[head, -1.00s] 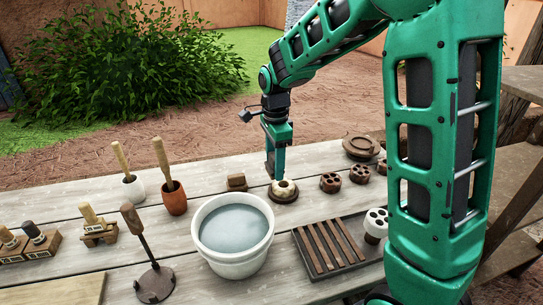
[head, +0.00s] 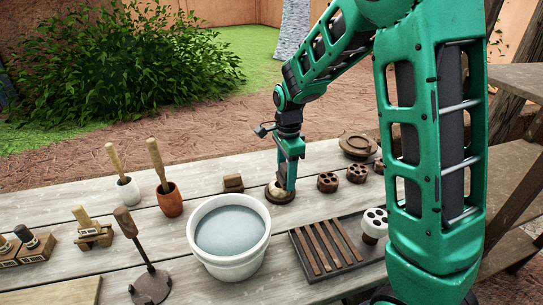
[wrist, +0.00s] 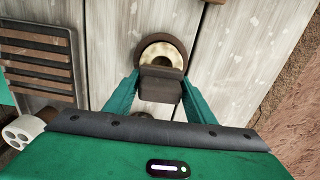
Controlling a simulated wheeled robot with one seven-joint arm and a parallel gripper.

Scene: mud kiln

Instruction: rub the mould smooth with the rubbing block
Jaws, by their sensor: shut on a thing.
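My gripper (wrist: 160,92) is shut on a dark brown block (wrist: 160,84), which I take to be the rubbing block. In the wrist view the block overlaps the near part of the mould, a cream ring with a dark centre (wrist: 149,53) on a round brown base (wrist: 180,44). I cannot tell whether block and mould touch. In the head view the mould's base (head: 281,199) sits on the table behind the white bucket, and my gripper (head: 290,184) points down at the mould's right side. The held block is not clearly seen there.
A white bucket of greyish water (head: 229,237) and a dark slatted tray (head: 325,247) stand in front. Brown holed pieces (head: 327,182) lie to the right, a small brown block (head: 233,183) to the left. Handled tools in pots (head: 169,199) stand further left.

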